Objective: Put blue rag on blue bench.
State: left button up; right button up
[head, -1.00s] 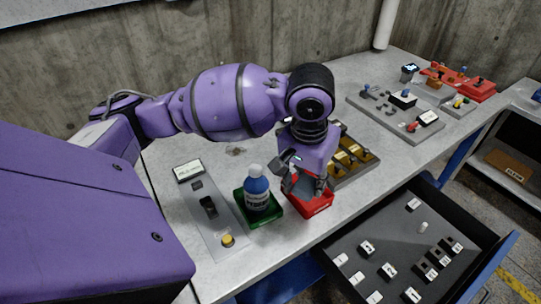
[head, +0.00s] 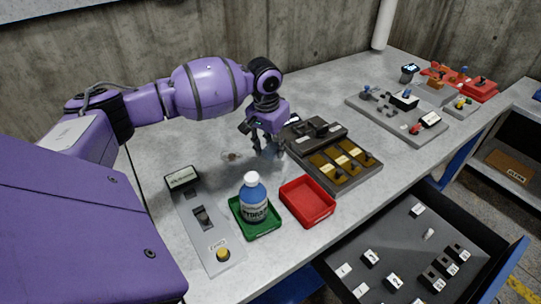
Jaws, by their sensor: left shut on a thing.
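My left gripper (head: 263,140) is shut on a small blue-grey thing, which appears to be the blue rag (head: 271,153). It shows only partly below the fingertips, and its full shape is hard to make out. The gripper is over the bench, left of the dark block with yellow slots and behind the red tray. The bench (head: 322,88) has a pale grey top and blue framing below. I cannot tell whether the rag touches the top. My right gripper is not in view.
An empty red tray (head: 307,214) and a green tray (head: 237,230) holding a blue bottle (head: 253,203) stand at the bench front. A control panel (head: 200,243) lies left of them. An open drawer (head: 407,243) juts out at right. The bench's back middle is clear.

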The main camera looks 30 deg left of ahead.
aim_at(270, 164)
pick_arm(q)
jog(key=shift+w+a+f, duration=0.3)
jog(key=shift+a+f, duration=0.25)
jog(key=shift+f, duration=0.25)
jog(key=shift+w+a+f, duration=0.1)
jog(key=shift+f, duration=1.45)
jog(key=shift+f, duration=0.1)
jog(key=o, duration=1.1)
jog(key=shift+f, duration=0.1)
jog(key=r, duration=0.4)
jog(key=s+r, duration=0.1)
jog(key=r, duration=0.3)
jog(key=s+r, duration=0.1)
jog(key=r, duration=0.3)
jog(key=shift+r+p, duration=0.1)
jog(key=shift+p, duration=0.2)
jog(key=shift+w, duration=0.1)
